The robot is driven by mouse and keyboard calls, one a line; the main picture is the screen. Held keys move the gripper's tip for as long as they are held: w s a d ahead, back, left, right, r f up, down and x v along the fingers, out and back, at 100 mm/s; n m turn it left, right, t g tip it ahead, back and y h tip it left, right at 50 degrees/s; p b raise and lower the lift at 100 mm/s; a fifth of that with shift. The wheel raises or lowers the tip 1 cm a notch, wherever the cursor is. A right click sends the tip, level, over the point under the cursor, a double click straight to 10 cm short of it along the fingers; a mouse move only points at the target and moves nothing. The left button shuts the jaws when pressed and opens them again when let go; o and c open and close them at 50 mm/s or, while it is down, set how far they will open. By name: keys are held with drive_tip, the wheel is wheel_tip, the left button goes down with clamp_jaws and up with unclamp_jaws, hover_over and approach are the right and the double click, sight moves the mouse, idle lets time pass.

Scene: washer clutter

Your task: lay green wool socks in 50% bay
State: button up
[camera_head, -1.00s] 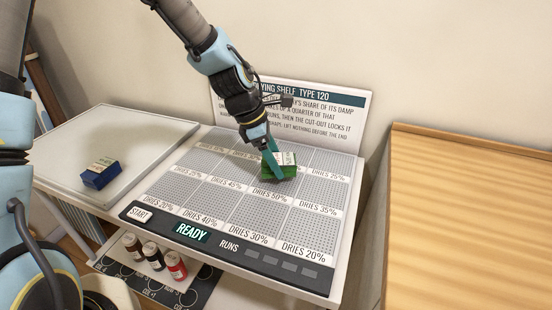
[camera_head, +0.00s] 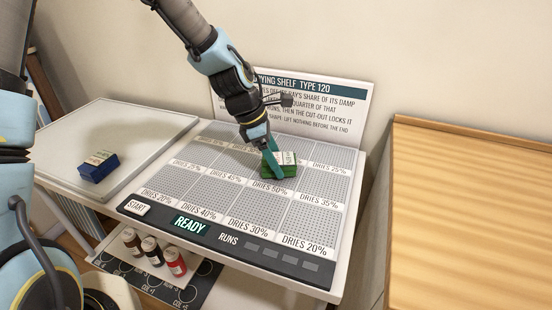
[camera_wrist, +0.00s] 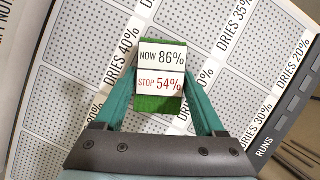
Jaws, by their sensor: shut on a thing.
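The green wool socks (camera_head: 279,172) are a folded green block. In the wrist view the block (camera_wrist: 160,104) bears a label reading NOW 86%, STOP 54%. My gripper (camera_head: 271,160) is shut on it, with a teal finger along each side in the wrist view (camera_wrist: 160,80). The 50% bay (camera_head: 261,180) is a perforated panel of the drying shelf, with its label along the front edge. The socks show over the back part of this bay. I cannot tell whether they touch the panel. The label behind them is hidden.
The visible bays around are empty. The panel's front strip has START (camera_head: 137,207), READY and several run lamps. A dark blue block (camera_head: 99,167) lies on the pale tray (camera_head: 150,118) at left. Small bottles (camera_head: 153,252) stand below. A wooden top (camera_head: 470,210) is at right.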

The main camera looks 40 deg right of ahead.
drive_tip(key=shift+f, duration=0.3)
drive_tip(key=o, duration=1.5)
drive_tip(key=shift+r, duration=0.1)
drive_tip(key=v, duration=1)
drive_tip(key=shift+r+b, duration=0.35)
drive_tip(key=shift+b, duration=0.1)
drive_tip(key=w+a+m+t+y, duration=0.1)
drive_tip(key=w+a+m, duration=0.25)
drive_tip(key=a, duration=0.65)
drive_tip(key=w+a+m+t+y, duration=0.1)
drive_tip(key=w+a+m+t, duration=0.1)
drive_tip(key=w+a, duration=0.5)
drive_tip(key=s+a+m, duration=0.2)
drive_tip(key=a+m, duration=0.1)
drive_tip(key=a, duration=0.7)
drive_tip(key=s+a+m+t+y+p, duration=0.1)
drive_tip(key=s+a+m, duration=0.1)
drive_tip(key=a, duration=0.8)
drive_tip(key=shift+a+m+y, duration=0.2)
drive_tip(key=shift+m+y, duration=0.1)
drive_tip(key=shift+m, duration=0.55)
